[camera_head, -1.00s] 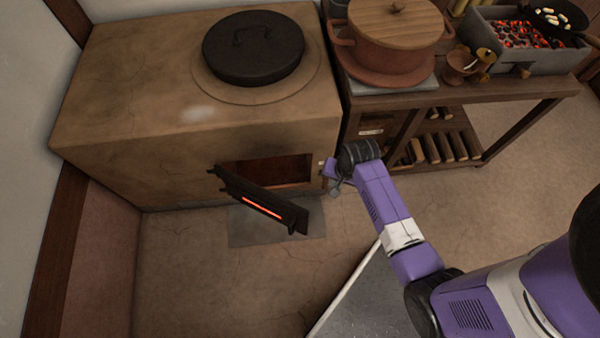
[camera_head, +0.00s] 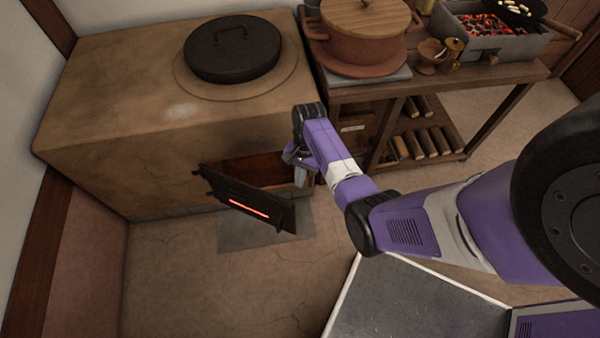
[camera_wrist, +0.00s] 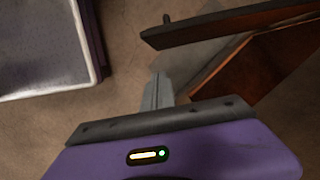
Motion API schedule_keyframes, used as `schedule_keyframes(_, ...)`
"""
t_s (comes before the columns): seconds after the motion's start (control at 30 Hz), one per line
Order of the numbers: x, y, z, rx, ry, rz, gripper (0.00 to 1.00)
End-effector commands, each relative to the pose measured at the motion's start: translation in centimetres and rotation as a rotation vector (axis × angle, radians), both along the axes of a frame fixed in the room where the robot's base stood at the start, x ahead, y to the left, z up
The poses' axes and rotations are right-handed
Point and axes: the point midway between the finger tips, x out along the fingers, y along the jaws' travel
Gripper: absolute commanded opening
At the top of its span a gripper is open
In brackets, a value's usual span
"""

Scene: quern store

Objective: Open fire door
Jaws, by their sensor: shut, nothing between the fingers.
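The fire door (camera_head: 247,198) is a dark metal plate with a glowing orange slot, on the front of the clay stove (camera_head: 110,118). It stands part way open, swung out from the opening (camera_head: 255,170) with its left edge near the stove. My gripper (camera_head: 300,160) is at the right side of the opening, close to the door's free end. In the wrist view my gripper (camera_wrist: 157,92) shows as narrow grey fingers, shut and empty. The door (camera_wrist: 225,24) shows there edge-on, apart from the fingers, with the reddish-brown opening (camera_wrist: 255,65) to the right.
A black lidded pot (camera_head: 233,48) sits on the stove. A wooden table (camera_head: 490,85) at right holds a terracotta pot (camera_head: 362,42) and a charcoal brazier (camera_head: 490,35), with firewood below. The floor (camera_head: 180,270) before the stove is clear apart from a grey slab (camera_head: 240,235).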

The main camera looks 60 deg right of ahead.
Motion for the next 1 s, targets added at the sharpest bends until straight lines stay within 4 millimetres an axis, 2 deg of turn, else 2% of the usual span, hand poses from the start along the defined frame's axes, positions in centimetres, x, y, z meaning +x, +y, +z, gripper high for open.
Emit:
schedule_keyframes(0.03,-0.1,0.3,-1.4,0.002,0.003,0.001,0.0)
schedule_keyframes(0.17,-0.1,0.9,-3.7,0.001,0.002,0.0,0.0)
schedule_keyframes(0.3,-0.3,3.0,-3.4,-0.002,0.0,0.003,0.0)
schedule_keyframes(0.5,-0.3,4.6,-3.3,-0.001,0.0,0.001,0.0)
schedule_keyframes(1.0,-0.4,5.1,-3.3,-0.001,0.0,-0.004,0.0)
